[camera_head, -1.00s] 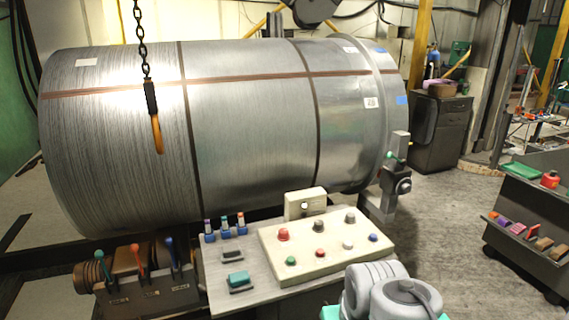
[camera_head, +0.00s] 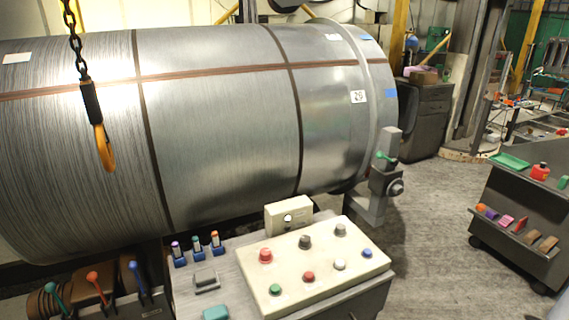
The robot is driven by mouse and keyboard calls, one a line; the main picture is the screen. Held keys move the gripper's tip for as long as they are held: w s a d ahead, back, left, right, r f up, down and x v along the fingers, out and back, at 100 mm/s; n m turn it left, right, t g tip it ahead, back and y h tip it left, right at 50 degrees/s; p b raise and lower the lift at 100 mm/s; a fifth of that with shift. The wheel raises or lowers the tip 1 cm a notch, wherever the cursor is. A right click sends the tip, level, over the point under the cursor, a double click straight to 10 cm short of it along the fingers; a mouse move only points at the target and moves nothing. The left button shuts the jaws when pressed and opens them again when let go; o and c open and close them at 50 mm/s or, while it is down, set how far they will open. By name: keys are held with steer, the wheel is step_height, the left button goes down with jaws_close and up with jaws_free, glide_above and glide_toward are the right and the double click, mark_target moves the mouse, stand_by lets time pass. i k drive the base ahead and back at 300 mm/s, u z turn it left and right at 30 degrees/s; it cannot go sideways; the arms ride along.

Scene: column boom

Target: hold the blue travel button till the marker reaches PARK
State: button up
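The blue button (camera_head: 367,254) is a small round cap at the right side of the cream control panel (camera_head: 262,295), on a grey desk in front of a large metal drum. A white button (camera_head: 339,264) sits just left of it, and a red button (camera_head: 308,277) and a green button (camera_head: 275,290) sit further left. Nothing touches the blue button. A label reading 26 (camera_head: 358,97) is on the drum (camera_head: 230,130). I cannot make out a travel marker or the word PARK. My gripper is not in view.
Coloured levers (camera_head: 97,287) stand at the lower left. A dark cart (camera_head: 520,225) with small items stands at right. Grey floor between desk and cart is clear.

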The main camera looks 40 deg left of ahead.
mark_target(367, 251)
steer(key=i, duration=5.1)
steer(key=u, duration=4.1)
